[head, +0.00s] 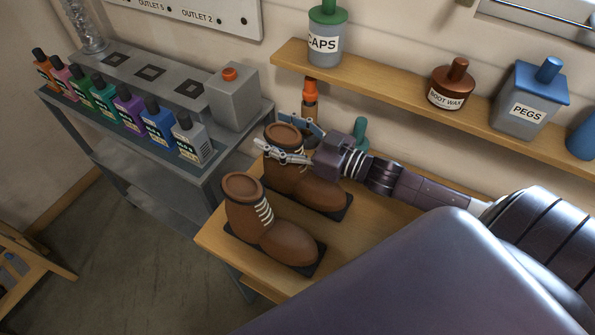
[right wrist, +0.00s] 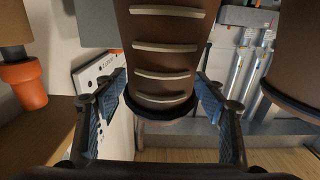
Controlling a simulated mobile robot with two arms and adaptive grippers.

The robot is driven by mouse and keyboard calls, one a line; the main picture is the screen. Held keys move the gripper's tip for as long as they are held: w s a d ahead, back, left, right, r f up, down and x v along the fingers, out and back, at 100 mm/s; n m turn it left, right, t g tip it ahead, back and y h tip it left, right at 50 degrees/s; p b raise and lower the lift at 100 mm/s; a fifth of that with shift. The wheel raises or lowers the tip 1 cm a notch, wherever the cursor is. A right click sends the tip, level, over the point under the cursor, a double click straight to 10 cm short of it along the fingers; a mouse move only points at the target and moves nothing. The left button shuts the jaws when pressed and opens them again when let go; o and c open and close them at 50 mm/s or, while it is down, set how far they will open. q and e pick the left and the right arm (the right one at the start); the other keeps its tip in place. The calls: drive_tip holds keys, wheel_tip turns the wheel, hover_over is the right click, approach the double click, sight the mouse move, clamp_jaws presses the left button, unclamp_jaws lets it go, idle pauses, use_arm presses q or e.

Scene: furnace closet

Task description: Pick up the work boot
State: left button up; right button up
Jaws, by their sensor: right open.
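Two brown work boots with pale laces stand upright on dark mats on a wooden bench. The far work boot (head: 318,192) has my right gripper (head: 277,138) at its shaft. The near boot (head: 285,242) stands in front of it. The right wrist view shows the laced shaft of a boot (right wrist: 165,55) between the two blue-padded fingers of my right gripper (right wrist: 160,95). The fingers are open, one on each side of the shaft; I cannot tell whether either touches it. Part of the other boot (right wrist: 298,65) shows at the right edge. My left gripper is not in view.
An orange-topped bottle (head: 310,98) and a teal bottle (head: 360,130) stand behind the far boot. A wall shelf (head: 405,92) with labelled containers runs above. A grey bench (head: 195,168) with several coloured bottles and a grey box (head: 235,100) is at left.

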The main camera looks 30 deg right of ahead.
clamp_jaws()
drive_tip(key=shift+r, duration=0.15)
idle(0.4)
